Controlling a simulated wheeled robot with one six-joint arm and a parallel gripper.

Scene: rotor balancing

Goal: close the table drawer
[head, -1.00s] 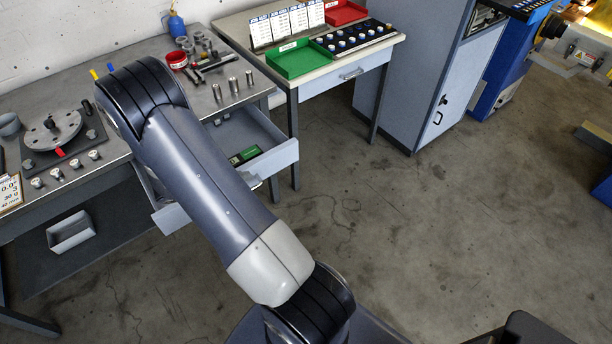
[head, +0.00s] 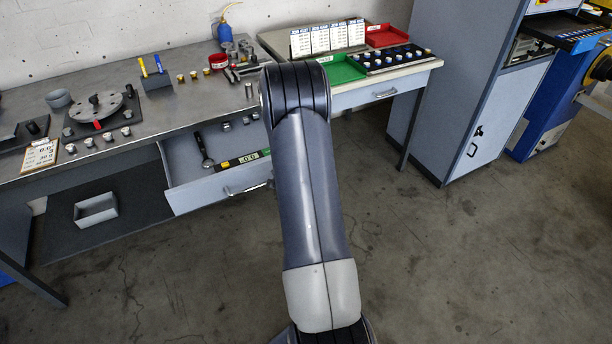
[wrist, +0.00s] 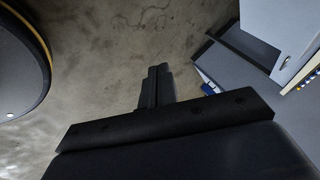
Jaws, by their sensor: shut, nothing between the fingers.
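The table drawer (head: 215,194) stands open under the grey workbench (head: 200,97). Its grey front has a bar handle (head: 245,188). A dark tool (head: 203,150) and a green-and-black level (head: 241,160) lie inside it. My arm covers the drawer's right end in the head view. My gripper (wrist: 157,72) shows in the wrist view with its fingers together and empty, over bare floor. In the head view my gripper is hidden behind my arm, so its distance to the drawer cannot be told.
A side table (head: 362,88) with a shut drawer and red and green trays stands right of the bench. A grey cabinet (head: 455,80) stands further right. A small open bin (head: 96,210) sits below the bench. The floor in front is clear.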

